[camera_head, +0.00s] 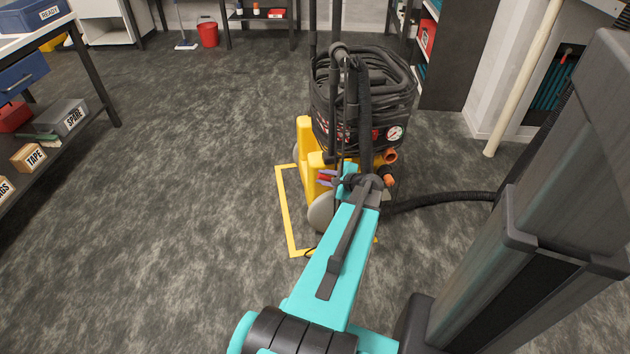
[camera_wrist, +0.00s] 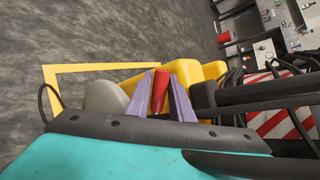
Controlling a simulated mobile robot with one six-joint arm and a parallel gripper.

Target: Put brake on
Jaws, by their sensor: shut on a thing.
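The yellow wheeled machine (camera_head: 305,135) stands on the carpet, with a black drum, coiled hose and a round gauge on top. A red lever (camera_wrist: 159,92), which looks like the brake, sticks up beside its grey wheel (camera_wrist: 106,97). My gripper (camera_wrist: 161,76) has its two purple fingers shut on the red lever, one on each side. In the head view my gripper (camera_head: 326,177) is low at the machine's near side, partly hidden by my arm. The lever's lower end is hidden behind my wrist.
A yellow floor outline (camera_head: 282,205) runs around the machine's left side. A black hose (camera_head: 440,200) crosses the floor to the right. A bench (camera_head: 98,85) stands at the left and a red bucket (camera_head: 208,34) at the back. The carpet on the left is clear.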

